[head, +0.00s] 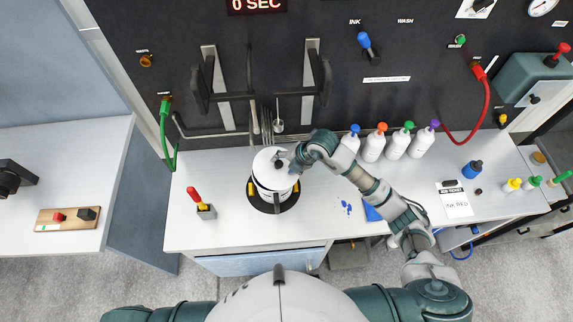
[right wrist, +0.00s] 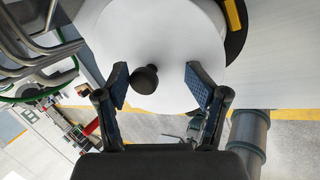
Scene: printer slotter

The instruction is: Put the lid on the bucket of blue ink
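The white bucket (head: 270,196) stands in a black round holder with yellow marks on the bench. A white lid (head: 264,160) with a dark round knob lies over its top; I cannot tell whether it is fully seated. No ink shows inside. My right gripper (head: 293,166) is at the right side of the lid. In the right wrist view, its fingers (right wrist: 158,85) are spread, with the dark knob (right wrist: 145,78) between them, closer to the left finger. A gap shows between the knob and the right finger. My left gripper is out of view.
A red-handled tool in a block (head: 202,204) stands to the left. Black brackets (head: 262,85) stick out behind the bucket.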

